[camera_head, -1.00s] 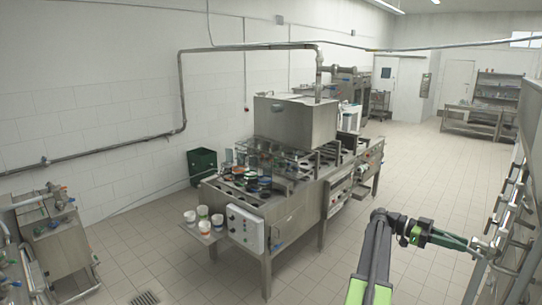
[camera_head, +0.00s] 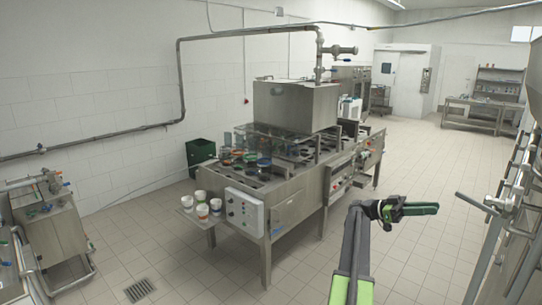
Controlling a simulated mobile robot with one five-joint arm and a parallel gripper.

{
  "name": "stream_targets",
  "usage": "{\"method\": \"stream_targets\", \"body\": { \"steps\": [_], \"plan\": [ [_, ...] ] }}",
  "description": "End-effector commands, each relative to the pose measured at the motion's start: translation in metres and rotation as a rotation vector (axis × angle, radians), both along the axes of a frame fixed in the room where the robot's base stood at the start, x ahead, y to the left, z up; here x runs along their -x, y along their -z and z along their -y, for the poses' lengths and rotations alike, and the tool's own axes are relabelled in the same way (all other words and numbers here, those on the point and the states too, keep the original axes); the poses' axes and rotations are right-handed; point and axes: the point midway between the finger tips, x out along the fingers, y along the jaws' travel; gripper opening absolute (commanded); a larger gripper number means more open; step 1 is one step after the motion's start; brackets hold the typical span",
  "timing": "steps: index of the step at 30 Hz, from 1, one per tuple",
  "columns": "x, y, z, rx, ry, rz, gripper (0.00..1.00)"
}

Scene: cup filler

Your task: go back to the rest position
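My green and black arm rises from the bottom of the head view and bends to the right at its top. My gripper (camera_head: 436,208) is at the end of it, pointing right over open floor. It is seen from the side and small, so I cannot tell whether its fingers are open or shut. I see nothing held in it. A gap of floor separates it from the grey lever (camera_head: 472,203) on the pipework (camera_head: 508,204) at the right edge.
The steel cup filling machine (camera_head: 290,215) stands left of my arm. Several cups (camera_head: 202,210) sit on its end shelf (camera_head: 188,214). A green crate (camera_head: 200,152) is behind it. Another steel unit (camera_head: 60,225) stands at the left. The tiled floor (camera_head: 420,160) beyond my arm is clear.

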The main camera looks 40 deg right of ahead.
Motion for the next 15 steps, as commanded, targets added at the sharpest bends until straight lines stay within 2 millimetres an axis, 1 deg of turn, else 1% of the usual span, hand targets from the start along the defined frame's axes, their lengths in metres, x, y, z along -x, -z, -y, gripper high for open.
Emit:
{"method": "stream_targets", "body": {
  "steps": [1,9,10,12,15],
  "plan": [
    [-0.013,0.009,0.001,0.0,-0.003,0.0,0.2],
    [-0.07,0.031,-0.006,0.0,-0.002,0.0,0.2],
    [-0.063,0.009,-0.007,-0.001,0.004,-0.001,0.2],
    [-0.058,-0.007,-0.006,-0.001,0.009,0.0,0.2],
    [-0.051,-0.025,-0.005,-0.005,0.017,0.006,0.2]
  ]
}}
